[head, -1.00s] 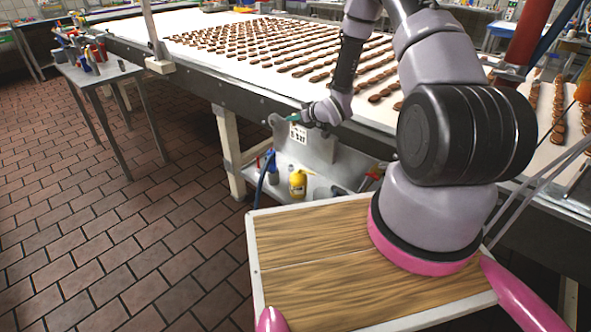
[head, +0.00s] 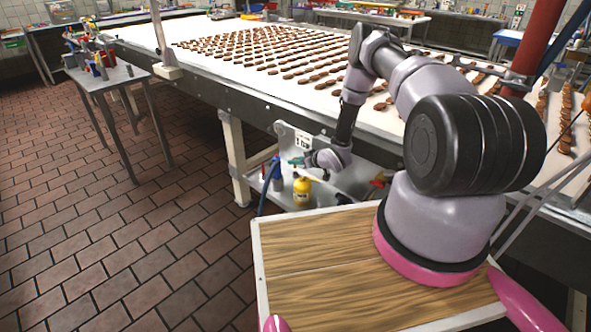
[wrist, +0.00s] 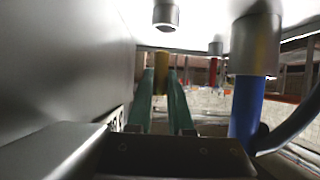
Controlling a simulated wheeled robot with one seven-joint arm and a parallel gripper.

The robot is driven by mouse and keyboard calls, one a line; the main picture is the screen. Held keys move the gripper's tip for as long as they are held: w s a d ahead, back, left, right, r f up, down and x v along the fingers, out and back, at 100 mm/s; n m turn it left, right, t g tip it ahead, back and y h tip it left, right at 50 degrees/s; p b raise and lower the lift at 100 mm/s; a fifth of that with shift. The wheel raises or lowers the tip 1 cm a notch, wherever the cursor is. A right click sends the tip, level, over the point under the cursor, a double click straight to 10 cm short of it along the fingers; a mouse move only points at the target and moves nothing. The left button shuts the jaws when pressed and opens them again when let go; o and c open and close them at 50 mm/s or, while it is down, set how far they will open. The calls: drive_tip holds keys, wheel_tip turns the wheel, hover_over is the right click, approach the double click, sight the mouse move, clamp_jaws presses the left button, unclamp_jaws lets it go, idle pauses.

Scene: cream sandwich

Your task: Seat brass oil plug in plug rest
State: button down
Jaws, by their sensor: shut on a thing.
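My gripper shows in the head view (head: 295,161), low in front of the upright grey plate beside the conveyor, above the small shelf. In the wrist view its two green fingers (wrist: 163,95) are closed on a brass-yellow cylinder, the brass oil plug (wrist: 162,72), held between the tips. The plug is too small to make out in the head view. I cannot pick out the plug rest with certainty in either view. A short metal cylinder (wrist: 165,14) hangs above the plug at the top of the wrist view, apart from it.
The grey plate (head: 285,139) stands close to my gripper. A yellow oil can (head: 302,192) and a blue cylinder (head: 276,176) are on the shelf below. A blue cylinder with a metal collar (wrist: 246,100) is right of my fingers. The conveyor (head: 215,62) runs above.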

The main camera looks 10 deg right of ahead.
sight(295, 168)
drive_tip(key=shift+f, duration=1.85)
drive_tip(key=shift+f, duration=0.1)
drive_tip(key=c, duration=0.8)
unclamp_jaws()
drive_tip(key=v, duration=1.2)
drive_tip(key=shift+s, duration=0.1)
